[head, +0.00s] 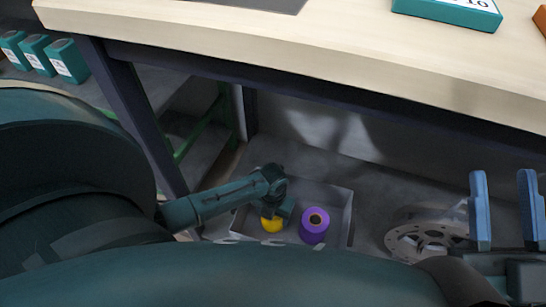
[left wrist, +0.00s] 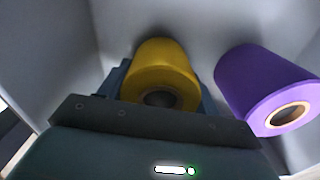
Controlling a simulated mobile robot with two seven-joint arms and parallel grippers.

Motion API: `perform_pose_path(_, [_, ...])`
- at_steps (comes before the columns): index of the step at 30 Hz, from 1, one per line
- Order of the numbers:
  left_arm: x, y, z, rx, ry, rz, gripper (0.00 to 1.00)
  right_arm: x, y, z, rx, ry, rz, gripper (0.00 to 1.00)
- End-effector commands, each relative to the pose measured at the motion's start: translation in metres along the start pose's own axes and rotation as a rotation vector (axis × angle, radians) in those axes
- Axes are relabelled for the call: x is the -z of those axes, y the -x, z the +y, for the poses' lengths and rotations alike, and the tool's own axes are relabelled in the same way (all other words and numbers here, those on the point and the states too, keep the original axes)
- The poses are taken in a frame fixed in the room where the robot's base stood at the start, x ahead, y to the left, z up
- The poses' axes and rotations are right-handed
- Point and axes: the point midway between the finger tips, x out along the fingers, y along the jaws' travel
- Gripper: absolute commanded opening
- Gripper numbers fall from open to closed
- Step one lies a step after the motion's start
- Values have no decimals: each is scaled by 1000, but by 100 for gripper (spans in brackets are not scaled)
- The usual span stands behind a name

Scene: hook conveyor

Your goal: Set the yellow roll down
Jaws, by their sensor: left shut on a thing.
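The yellow roll (head: 271,225) is in the grey bin under the table, partly hidden by my left gripper (head: 276,209) in the head view. In the left wrist view the yellow roll (left wrist: 163,68) sits between the gripper's two blue fingers, which are shut on it. I cannot tell whether its far end touches the bin floor. A purple roll (head: 314,226) stands to its right in the bin, apart from it; it also shows in the left wrist view (left wrist: 262,85). My right gripper (head: 505,190) is open and empty at the right edge.
The grey bin (head: 346,212) stands on the floor below the wooden table (head: 250,38). A grey metal disc with holes (head: 410,240) lies right of the bin. Dark table legs flank the arm's path. Several teal boxes (head: 68,62) stand on a shelf at left.

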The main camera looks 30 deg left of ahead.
Motion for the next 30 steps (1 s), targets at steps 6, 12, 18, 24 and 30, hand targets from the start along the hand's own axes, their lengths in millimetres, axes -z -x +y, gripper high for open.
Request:
perform_pose_path(6, [-1, -4, 0, -1, 0, -1, 35, 0, 0, 0, 0, 8, 11, 36])
perform_pose_path(12, [0, -3, 0, 0, 0, 0, 79, 1, -1, 1, 0, 8, 12, 36])
perform_pose_path(18, [0, -3, 0, 0, 0, 0, 85, 1, -1, 1, 0, 8, 12, 36])
perform_pose_path(24, [0, 5, 0, 0, 1, -1, 85, 4, -3, 2, 0, 5, 8, 36])
perform_pose_path(30, [-1, 44, 1, -1, -2, -3, 85, -16, 13, -9, -24, -115, -182, 36])
